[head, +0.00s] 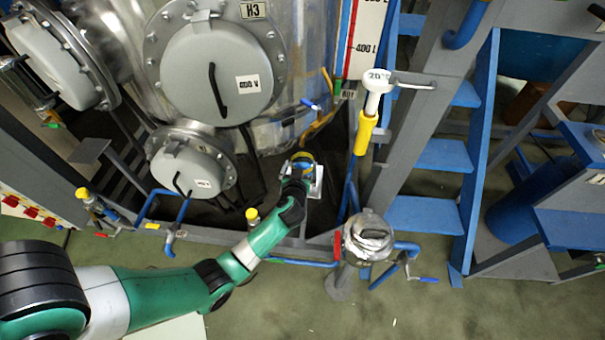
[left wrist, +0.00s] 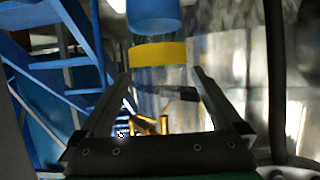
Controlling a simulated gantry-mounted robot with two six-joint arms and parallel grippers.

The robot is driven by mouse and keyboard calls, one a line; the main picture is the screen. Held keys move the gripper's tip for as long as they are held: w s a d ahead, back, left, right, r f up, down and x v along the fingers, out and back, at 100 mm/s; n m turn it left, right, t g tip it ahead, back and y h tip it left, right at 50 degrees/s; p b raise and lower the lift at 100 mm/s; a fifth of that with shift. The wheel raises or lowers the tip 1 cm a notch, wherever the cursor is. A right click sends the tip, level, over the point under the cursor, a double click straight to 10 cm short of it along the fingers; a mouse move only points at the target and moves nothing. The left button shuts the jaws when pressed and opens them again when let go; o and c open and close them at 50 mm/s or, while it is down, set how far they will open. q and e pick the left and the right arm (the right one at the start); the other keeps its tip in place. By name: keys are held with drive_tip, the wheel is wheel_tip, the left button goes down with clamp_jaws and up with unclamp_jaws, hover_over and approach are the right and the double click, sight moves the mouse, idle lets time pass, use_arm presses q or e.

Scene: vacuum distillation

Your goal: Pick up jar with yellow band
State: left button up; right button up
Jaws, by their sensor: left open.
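The jar with yellow band (left wrist: 160,53) shows in the left wrist view, with a blue top above the band and a clear body below. In the head view it is a small yellow and blue shape (head: 302,157) at the end of my left arm, partly hidden by the gripper. My left gripper (left wrist: 162,76) is open, with its two fingers pointing toward the jar. The fingertips lie to either side of the clear body, just under the band; I cannot tell whether they touch it. In the head view my left gripper (head: 302,172) is small and partly hidden. My right gripper is not in view.
A large metal vessel with a round grey hatch (head: 217,72) stands behind the jar. A lower hatch (head: 190,168) is to the left. A blue frame pipe (head: 350,190) and a metal valve body (head: 367,238) stand to the right. Blue stairs (head: 430,190) are farther right.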

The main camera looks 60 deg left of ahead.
sight(304, 156)
use_arm(q)
drive_tip(key=b+x, duration=0.1)
drive_tip(key=x, duration=0.1)
drive_tip(key=b+x, duration=0.2)
drive_tip(key=shift+w+f, duration=0.1)
drive_tip(key=shift+f, duration=0.35)
drive_tip(key=shift+w+a, duration=0.15)
drive_tip(key=shift+a, duration=0.2)
drive_tip(key=shift+d, duration=0.1)
drive_tip(key=shift+c, duration=0.6)
drive_tip(key=shift+r, duration=0.1)
clamp_jaws()
